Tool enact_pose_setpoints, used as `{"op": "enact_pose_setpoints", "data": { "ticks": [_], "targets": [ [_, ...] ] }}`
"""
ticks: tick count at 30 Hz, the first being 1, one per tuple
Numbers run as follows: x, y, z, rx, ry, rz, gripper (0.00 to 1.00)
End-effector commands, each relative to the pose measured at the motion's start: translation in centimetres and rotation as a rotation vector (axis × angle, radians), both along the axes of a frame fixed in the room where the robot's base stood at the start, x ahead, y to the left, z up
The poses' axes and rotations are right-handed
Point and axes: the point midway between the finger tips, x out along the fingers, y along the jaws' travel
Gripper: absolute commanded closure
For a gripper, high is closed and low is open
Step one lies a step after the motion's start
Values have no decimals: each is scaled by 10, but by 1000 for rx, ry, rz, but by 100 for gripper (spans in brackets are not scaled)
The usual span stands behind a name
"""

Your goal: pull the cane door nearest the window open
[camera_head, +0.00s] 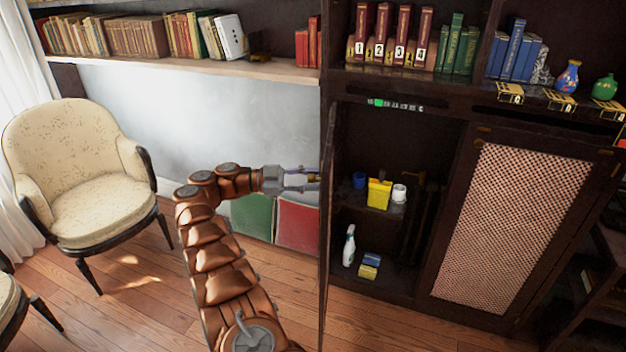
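The cane door nearest the window (325,235) is the left door of the dark cabinet. It stands swung open and shows almost edge-on, so its cane panel is hidden. The cabinet opening (385,145) beside it is exposed. My gripper (313,179) is at the left side of this door, near its upper part. Its two fingers are apart and point right at the door. A small yellowish bit shows between the fingertips; I cannot tell whether it is a handle or whether the fingers touch the door.
The right cane door (510,228) is shut. Inside the opening are a yellow container (379,193), a white cup (399,193) and a spray bottle (349,246). Green (252,216) and red (297,222) panels lean at the wall. A cream armchair (85,185) stands left; floor between is clear.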

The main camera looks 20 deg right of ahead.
Motion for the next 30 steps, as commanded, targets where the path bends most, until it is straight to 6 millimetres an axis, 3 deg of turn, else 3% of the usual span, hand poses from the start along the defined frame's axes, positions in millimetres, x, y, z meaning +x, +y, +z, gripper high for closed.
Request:
{"op": "enact_pose_setpoints", "data": {
  "ticks": [5, 11, 17, 27, 30],
  "targets": [
    [0, -1, -1, 1, 1, -3, 44],
    [-1, -2, -1, 1, 1, -4, 44],
    [-1, -2, 7, 2, 1, -5, 65],
    [3, -4, 46, -3, -2, 10, 100],
    [20, -9, 53, -14, -9, 78, 100]
  ]
}}
